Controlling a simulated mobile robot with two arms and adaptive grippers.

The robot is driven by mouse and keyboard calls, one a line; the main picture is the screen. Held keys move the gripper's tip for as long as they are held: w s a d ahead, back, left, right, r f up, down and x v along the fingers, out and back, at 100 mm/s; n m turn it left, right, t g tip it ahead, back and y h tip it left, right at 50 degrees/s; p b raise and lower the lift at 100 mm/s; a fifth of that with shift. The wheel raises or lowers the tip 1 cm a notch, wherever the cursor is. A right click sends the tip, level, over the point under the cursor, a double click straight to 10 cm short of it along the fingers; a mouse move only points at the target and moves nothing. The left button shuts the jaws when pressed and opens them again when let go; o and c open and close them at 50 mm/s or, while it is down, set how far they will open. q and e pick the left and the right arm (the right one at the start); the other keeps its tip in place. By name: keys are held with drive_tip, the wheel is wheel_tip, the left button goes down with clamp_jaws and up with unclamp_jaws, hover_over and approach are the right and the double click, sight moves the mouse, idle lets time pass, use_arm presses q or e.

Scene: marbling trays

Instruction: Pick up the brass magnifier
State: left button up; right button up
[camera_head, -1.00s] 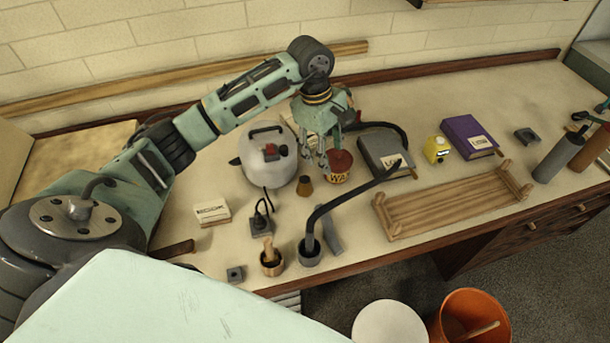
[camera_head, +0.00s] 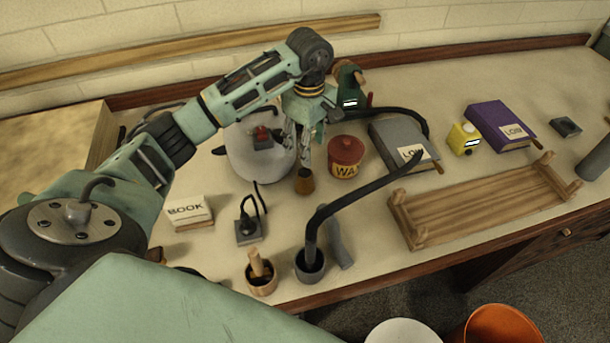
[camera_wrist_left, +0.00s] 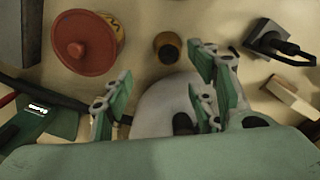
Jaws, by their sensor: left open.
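The small brass-coloured cup-like piece (camera_head: 304,182), which looks like the brass magnifier, stands on the bench between the kettle and the red-lidded tub. In the left wrist view it is the round brass piece with a dark top (camera_wrist_left: 167,46). My left gripper (camera_head: 300,155) points down just behind and above it in the head view. In the wrist view its open, empty fingers (camera_wrist_left: 160,95) are spread, and the piece lies beyond them, apart from both. My right gripper is not in view.
The pale kettle (camera_head: 258,165) stands left of the gripper, and the red-lidded tub (camera_head: 346,156) close on the right. A grey book (camera_head: 393,138), a black curved hose (camera_head: 345,203), a wooden rack (camera_head: 480,208) and a mortar (camera_head: 262,285) are around. Bare bench lies in front of the brass piece.

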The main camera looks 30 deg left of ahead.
use_arm(q)
drive_tip(key=b, duration=0.3)
hover_over(306, 172)
drive_tip(key=f, duration=0.4)
drive_tip(key=shift+w+d+f, duration=0.15)
drive_tip(key=shift+w+d, duration=0.05)
drive_tip(key=shift+w, duration=0.2)
drive_tip(key=f+p, duration=0.1)
drive_tip(key=f, duration=0.3)
drive_tip(key=f+p, duration=0.1)
drive_tip(key=f, duration=0.2)
drive_tip(key=shift+s+a+p, duration=0.25)
drive_tip(key=shift+s+p, duration=0.1)
drive_tip(key=shift+s, duration=0.05)
drive_tip(key=shift+f, duration=0.4)
drive_tip(key=shift+w, duration=0.1)
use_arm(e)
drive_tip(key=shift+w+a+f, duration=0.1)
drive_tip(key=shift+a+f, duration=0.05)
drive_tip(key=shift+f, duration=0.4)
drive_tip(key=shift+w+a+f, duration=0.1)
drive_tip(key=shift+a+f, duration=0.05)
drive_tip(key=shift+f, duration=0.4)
use_arm(q)
drive_tip(key=shift+c, duration=0.4)
drive_tip(key=c, duration=1.1)
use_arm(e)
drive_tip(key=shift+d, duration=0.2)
